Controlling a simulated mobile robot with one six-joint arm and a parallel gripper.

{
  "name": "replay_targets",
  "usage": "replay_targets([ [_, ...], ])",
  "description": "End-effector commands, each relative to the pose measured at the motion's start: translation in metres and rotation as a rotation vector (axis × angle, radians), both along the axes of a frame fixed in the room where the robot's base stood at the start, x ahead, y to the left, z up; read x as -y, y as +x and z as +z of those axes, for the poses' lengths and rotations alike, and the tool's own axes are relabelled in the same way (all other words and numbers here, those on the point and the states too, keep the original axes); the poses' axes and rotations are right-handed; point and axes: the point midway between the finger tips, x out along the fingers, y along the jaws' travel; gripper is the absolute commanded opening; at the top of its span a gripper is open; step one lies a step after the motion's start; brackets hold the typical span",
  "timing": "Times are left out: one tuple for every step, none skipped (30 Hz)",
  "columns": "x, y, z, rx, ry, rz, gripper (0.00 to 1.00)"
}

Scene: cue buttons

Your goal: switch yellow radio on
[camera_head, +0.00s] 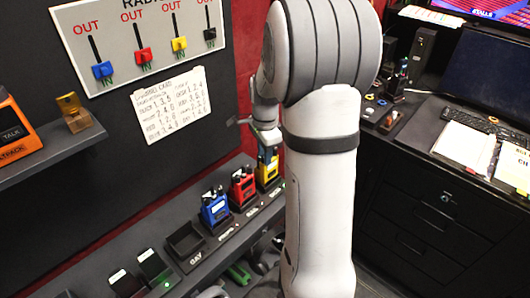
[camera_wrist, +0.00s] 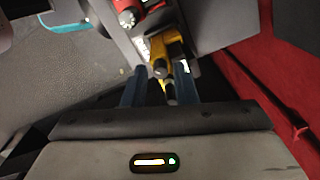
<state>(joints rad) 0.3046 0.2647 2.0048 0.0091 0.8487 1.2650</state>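The yellow radio (camera_head: 267,172) stands upright in the rack, at the right end of the row of radios. My gripper (camera_head: 268,142) is just above its top, partly hiding it. In the wrist view the yellow radio (camera_wrist: 164,48) is ahead of my gripper (camera_wrist: 160,88), with its dark-tipped top parts pointing toward the fingers. The two blue fingers are apart, one on each side of the radio's knobs. I cannot tell whether either finger touches a knob.
The red radio (camera_head: 242,187) and blue radio (camera_head: 214,208) stand to the left in the same rack, close by. An empty slot (camera_head: 186,241) lies further left. A wall board (camera_head: 140,38) with colored tags and a paper list (camera_head: 171,104) hang behind. A desk is at right.

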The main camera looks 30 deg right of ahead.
Motion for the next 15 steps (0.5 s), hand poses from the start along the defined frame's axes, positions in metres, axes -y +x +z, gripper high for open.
replay_targets([
  [0.0, 0.0, 0.0, 0.0, 0.0, 0.0, 0.3],
  [0.0, 0.0, 0.0, 0.0, 0.0, 0.0, 0.32],
  [0.0, 0.0, 0.0, 0.0, 0.0, 0.0, 0.35],
  [0.0, 0.0, 0.0, -0.001, 0.0, 0.0, 0.36],
  [0.0, 0.0, 0.0, -0.001, 0.0, 0.0, 0.36],
  [0.0, 0.0, 0.0, -0.001, 0.0, 0.0, 0.36],
  [0.0, 0.0, 0.0, -0.001, 0.0, 0.0, 0.36],
  [0.0, 0.0, 0.0, -0.001, 0.0, 0.0, 0.36],
  [0.0, 0.0, 0.0, -0.001, 0.0, 0.001, 0.36],
  [0.0, 0.0, 0.0, -0.001, 0.0, 0.001, 0.36],
  [0.0, 0.0, 0.001, 0.0, 0.0, 0.001, 0.36],
  [0.0, 0.0, 0.003, 0.0, 0.0, 0.001, 0.36],
  [0.0, 0.0, 0.006, 0.0, 0.0, 0.001, 0.36],
  [0.0, 0.0, 0.009, 0.002, 0.0, 0.001, 0.36],
  [0.0, 0.001, 0.014, 0.003, -0.001, 0.001, 0.36],
])
